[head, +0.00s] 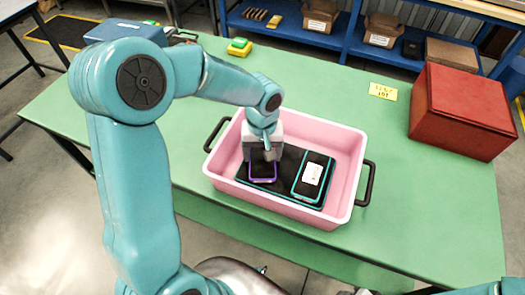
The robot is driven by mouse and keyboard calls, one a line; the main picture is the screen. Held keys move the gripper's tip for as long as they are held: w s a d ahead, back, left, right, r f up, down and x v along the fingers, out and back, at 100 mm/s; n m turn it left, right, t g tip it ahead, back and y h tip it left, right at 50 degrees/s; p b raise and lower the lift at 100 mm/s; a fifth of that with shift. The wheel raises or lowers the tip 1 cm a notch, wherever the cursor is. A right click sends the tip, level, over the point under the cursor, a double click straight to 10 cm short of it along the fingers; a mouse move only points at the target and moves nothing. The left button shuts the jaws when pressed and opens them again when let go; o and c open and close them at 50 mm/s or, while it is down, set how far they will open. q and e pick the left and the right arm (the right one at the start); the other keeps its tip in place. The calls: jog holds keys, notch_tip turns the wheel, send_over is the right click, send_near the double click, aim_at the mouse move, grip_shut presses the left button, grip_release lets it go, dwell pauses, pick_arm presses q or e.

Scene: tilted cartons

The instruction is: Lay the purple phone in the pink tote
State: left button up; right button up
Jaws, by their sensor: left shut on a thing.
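The pink tote (340,163) stands on the green table, with a black handle at each end. The purple phone (263,179) is inside the tote, low over its dark bottom, on the left side. I see its purple rim, and its upper part is hidden by my gripper. My left gripper (264,158) reaches down into the tote and is shut on the purple phone. I cannot tell whether the phone touches the surface below. My right gripper is not in view.
A teal-rimmed phone (312,177) with a white label lies in the tote's right half. A red box (462,110) stands at the table's right. A yellow card (383,91) and a green-yellow item (239,46) lie farther back. The table between is clear.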

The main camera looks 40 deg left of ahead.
aim_at(262, 157)
pick_arm(q)
jog(key=o, duration=1.1)
jog(key=shift+w, duration=0.1)
jog(key=shift+o, duration=0.2)
jog(key=shift+r+p, duration=0.25)
jog(key=shift+p, duration=0.05)
jog(key=shift+r+p, duration=0.55)
jog(key=shift+p, duration=0.05)
notch_tip(262, 157, up, 12)
jog(key=shift+f, duration=0.15)
